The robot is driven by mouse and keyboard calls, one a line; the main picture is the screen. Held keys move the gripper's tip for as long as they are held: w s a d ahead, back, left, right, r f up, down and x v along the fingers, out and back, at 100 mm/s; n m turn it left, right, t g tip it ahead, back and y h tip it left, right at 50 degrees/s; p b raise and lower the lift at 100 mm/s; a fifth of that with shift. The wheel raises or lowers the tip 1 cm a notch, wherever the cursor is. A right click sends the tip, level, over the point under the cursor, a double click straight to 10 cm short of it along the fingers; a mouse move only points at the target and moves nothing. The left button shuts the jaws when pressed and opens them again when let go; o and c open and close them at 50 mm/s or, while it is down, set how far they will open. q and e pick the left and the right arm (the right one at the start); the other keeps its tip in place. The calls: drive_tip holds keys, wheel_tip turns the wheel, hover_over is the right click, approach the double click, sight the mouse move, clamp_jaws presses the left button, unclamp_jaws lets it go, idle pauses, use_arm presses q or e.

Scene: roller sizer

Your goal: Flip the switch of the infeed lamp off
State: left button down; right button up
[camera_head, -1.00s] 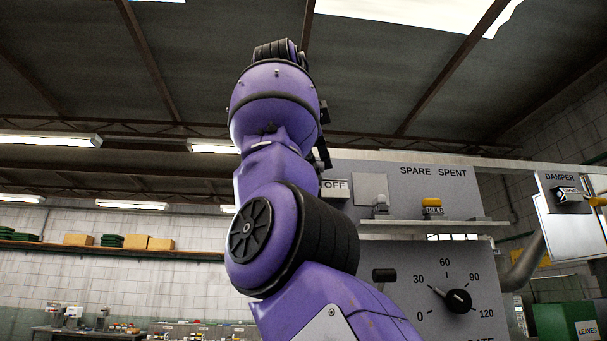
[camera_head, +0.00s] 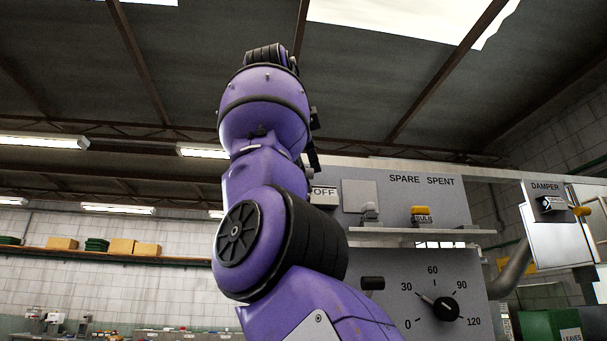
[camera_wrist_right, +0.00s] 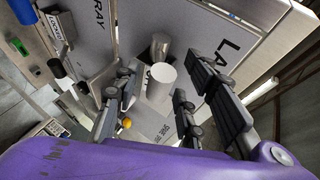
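My right arm fills the middle of the head view, and its gripper is mostly hidden behind it. In the right wrist view the right gripper (camera_wrist_right: 156,88) has its fingers apart. A white cylinder (camera_wrist_right: 161,78) shows between them, with a greyish cylinder (camera_wrist_right: 160,44) just beyond. I cannot tell whether either is the lamp's switch, or whether a finger touches them. An OFF label (camera_head: 323,192) shows on the grey panel (camera_head: 450,200) right beside my arm. A panel lettered "LA" (camera_wrist_right: 228,48) shows in the wrist view. My left gripper is not in view.
Below are a dial (camera_head: 445,308) and a dark knob (camera_head: 373,283). A damper box (camera_head: 546,204) stands at right.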

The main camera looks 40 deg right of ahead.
drive_tip(key=shift+s+a+r, duration=0.25)
drive_tip(key=shift+a, duration=0.15)
drive_tip(key=s+a, duration=0.7)
drive_tip(key=a, duration=0.4)
drive_tip(key=shift+s+a+r, duration=0.25)
drive_tip(key=shift+s+r, duration=0.05)
drive_tip(key=shift+r, duration=0.05)
drive_tip(key=shift+c, duration=0.2)
